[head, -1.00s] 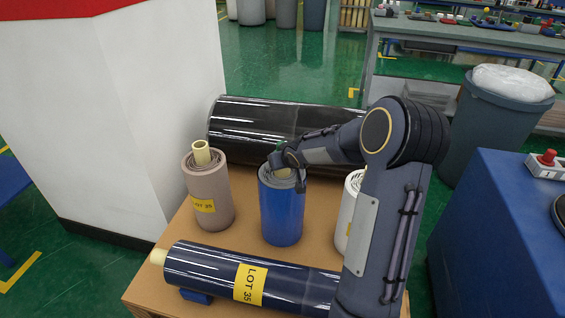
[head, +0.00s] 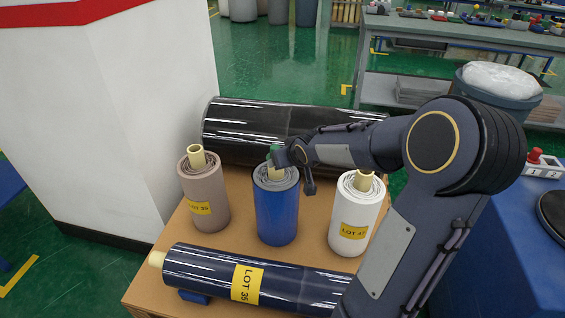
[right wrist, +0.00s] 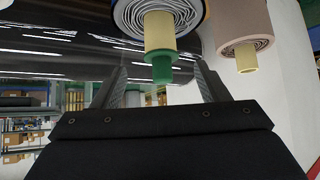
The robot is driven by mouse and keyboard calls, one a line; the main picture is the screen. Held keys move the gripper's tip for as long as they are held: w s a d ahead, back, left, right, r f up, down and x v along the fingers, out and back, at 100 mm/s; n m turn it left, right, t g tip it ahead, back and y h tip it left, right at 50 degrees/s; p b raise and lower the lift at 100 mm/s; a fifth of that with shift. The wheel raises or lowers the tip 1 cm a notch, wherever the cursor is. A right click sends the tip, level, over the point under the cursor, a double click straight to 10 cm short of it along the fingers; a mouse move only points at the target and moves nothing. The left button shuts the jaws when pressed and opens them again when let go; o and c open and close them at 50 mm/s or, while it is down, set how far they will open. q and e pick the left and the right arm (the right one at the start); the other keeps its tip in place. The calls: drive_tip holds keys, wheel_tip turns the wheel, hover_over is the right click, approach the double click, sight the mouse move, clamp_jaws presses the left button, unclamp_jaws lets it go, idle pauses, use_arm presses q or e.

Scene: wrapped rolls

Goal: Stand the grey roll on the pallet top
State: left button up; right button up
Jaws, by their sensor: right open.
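No plainly grey roll shows; the nearest in colour is the grey-brown roll (head: 203,188), upright at the left on the brown pallet top (head: 312,222). It also shows at the upper right of the right wrist view (right wrist: 245,22). A blue roll (head: 276,215) stands upright in the middle, with a yellow core (right wrist: 159,33) and a green end piece (right wrist: 161,67). My right gripper (head: 291,160) is open by the top of the blue roll. In the right wrist view its fingers lie either side of the green piece, with gaps showing. My left gripper is out of view.
A white roll (head: 349,220) stands at the right, close to my right arm. A navy roll (head: 210,270) lies along the front edge, and a large black roll (head: 245,128) lies along the back. A white pillar (head: 150,110) rises left of the pallet.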

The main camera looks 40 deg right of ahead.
drive_tip(key=s+a+r+n+g+y, duration=0.25)
drive_tip(key=s+a+y, duration=0.45)
drive_tip(key=s+a, duration=1.65)
wheel_tip(320, 180, up, 11)
drive_tip(key=p, duration=1.2)
drive_tip(key=shift+s+d+r, duration=0.15)
drive_tip(key=shift+m+g, duration=0.25)
